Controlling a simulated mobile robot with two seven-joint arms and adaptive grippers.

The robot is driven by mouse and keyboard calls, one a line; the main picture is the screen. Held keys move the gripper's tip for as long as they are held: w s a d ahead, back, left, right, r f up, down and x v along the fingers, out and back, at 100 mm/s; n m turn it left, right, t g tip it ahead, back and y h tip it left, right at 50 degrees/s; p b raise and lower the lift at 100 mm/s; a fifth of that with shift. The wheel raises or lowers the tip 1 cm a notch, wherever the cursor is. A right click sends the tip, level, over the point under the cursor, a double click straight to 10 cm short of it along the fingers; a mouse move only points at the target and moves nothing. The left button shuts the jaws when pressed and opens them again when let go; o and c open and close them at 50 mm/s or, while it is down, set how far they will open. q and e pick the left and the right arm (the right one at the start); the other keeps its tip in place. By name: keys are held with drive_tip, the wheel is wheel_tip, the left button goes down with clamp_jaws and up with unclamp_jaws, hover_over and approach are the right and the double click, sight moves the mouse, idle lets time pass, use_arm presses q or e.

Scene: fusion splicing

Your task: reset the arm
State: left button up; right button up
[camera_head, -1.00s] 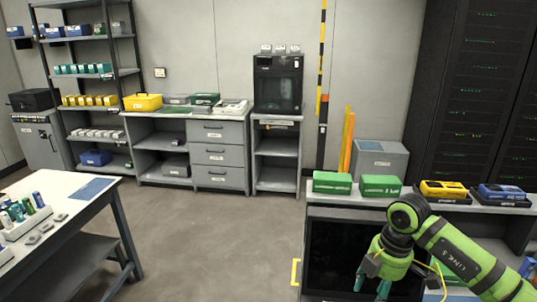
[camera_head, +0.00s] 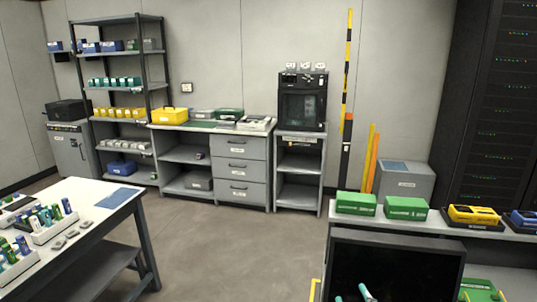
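Two small teal-and-pale tips show at the bottom edge, in front of the dark panel of the right bench. They look like the fingertips of my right gripper (camera_head: 352,295). They stand apart with nothing visible between them. The rest of that arm is below the picture. My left gripper is not in view.
The right bench carries two green boxes (camera_head: 356,203) (camera_head: 406,208), a yellow case (camera_head: 473,215) and a blue case (camera_head: 522,220). A dark panel (camera_head: 395,268) fronts it. The white table (camera_head: 100,187) at left holds racks of small items. Open floor (camera_head: 230,255) lies between.

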drive_tip(key=s+d+f+g, duration=0.1)
drive_tip(key=s+f+g, duration=0.1)
drive_tip(key=s+f, duration=0.1)
drive_tip(key=s+d+f+g+h, duration=0.1)
drive_tip(key=s+f+g, duration=0.2)
drive_tip(key=s+f, duration=0.1)
drive_tip(key=s+d+f+g, duration=0.1)
drive_tip(key=s+f+g, duration=0.1)
drive_tip(key=s+f, duration=0.2)
wheel_tip(320, 180, down, 2)
drive_tip(key=shift+f+m+g+h, duration=0.1)
drive_tip(key=shift+m+g+h, duration=0.2)
drive_tip(key=shift+m+h, duration=0.1)
drive_tip(key=s+a+f+n+g+y, duration=0.1)
drive_tip(key=s+f+g, duration=0.2)
drive_tip(key=s, duration=0.4)
drive_tip(key=s+a+f+n+g, duration=0.1)
drive_tip(key=s+f+g, duration=0.2)
drive_tip(key=s, duration=0.4)
wheel_tip(320, 180, down, 23)
drive_tip(key=s+g, duration=0.1)
drive_tip(key=s+d+f+g, duration=0.1)
drive_tip(key=s+d+f, duration=0.2)
drive_tip(key=s+f, duration=1.1)
drive_tip(key=shift+s+d+g, duration=0.15)
drive_tip(key=shift+s+g, duration=0.15)
drive_tip(key=shift+s, duration=0.75)
